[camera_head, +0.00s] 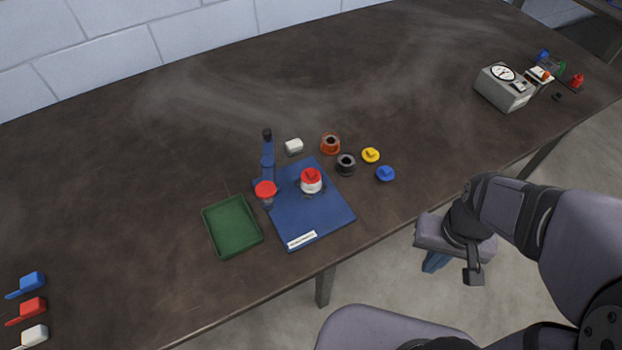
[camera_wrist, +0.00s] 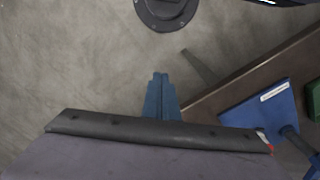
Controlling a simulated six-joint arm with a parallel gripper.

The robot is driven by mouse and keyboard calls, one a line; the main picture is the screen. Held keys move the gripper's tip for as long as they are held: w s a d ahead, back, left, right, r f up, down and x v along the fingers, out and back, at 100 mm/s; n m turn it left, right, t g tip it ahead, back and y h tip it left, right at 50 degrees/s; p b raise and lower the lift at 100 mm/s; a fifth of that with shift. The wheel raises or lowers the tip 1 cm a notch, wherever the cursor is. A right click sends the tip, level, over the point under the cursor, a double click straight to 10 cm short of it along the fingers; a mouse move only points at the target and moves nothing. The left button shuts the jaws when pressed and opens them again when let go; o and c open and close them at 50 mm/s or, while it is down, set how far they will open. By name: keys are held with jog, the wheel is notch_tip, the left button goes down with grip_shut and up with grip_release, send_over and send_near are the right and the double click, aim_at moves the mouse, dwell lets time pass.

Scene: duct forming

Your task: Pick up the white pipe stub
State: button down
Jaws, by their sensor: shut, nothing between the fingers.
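A small white rounded piece (camera_head: 293,146) lies on the table just behind the blue board (camera_head: 290,215). A white cylinder (camera_head: 313,187) with a red top (camera_head: 311,174) stands upright on that board. I cannot tell for certain which of these two is the white pipe stub. My gripper (camera_head: 432,266) has blue fingers and hangs over the floor, off the table's front edge, right of and well apart from both. In the wrist view its fingers (camera_wrist: 160,76) are together and empty. The white piece is not clearly seen there.
A blue upright post (camera_head: 267,160), a red-topped piece (camera_head: 265,190) and a green tray (camera_head: 232,228) stand at the board's left. Orange (camera_head: 330,147), black (camera_head: 346,167), yellow (camera_head: 370,156) and blue (camera_head: 385,174) pieces lie to its right. A gauge box (camera_head: 505,90) stands far right.

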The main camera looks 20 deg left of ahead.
jog(key=c, duration=1)
grip_release()
jog(key=shift+c, duration=0.2)
